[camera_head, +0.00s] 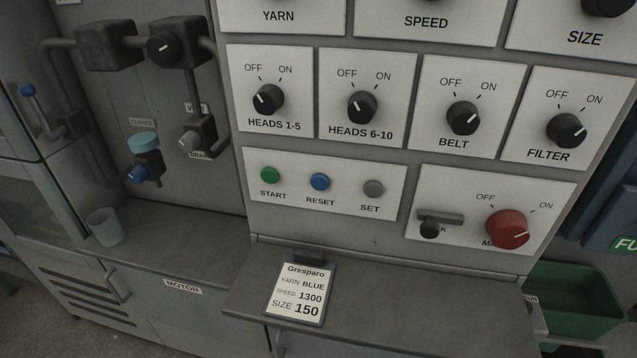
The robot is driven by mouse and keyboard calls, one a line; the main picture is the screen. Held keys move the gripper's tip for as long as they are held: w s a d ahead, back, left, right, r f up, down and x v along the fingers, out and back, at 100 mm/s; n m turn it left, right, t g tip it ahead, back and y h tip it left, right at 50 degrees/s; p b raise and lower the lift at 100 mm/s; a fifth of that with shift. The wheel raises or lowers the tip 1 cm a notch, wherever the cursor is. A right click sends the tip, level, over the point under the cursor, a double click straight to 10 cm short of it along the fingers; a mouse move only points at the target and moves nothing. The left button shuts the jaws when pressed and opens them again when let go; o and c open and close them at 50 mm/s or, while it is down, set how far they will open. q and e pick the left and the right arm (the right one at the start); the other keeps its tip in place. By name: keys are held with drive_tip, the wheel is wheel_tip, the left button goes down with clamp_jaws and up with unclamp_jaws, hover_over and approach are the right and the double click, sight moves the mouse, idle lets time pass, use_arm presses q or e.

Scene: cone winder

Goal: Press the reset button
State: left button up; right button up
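The reset button (320,182) is a round blue button above the label RESET. It sits on a white plate (290,204) in the lower middle of the control panel. A green start button (270,174) is to its left and a grey set button (373,188) to its right. Nothing covers the reset button. Neither of my grippers shows in the head view.
Black knobs (268,99) sit above the buttons. A red main knob (507,229) and a black latch (440,219) are to the right. A shelf (400,302) with an order card (297,292) juts out below. A cup (104,227) stands left; a green bin (570,300) is at lower right.

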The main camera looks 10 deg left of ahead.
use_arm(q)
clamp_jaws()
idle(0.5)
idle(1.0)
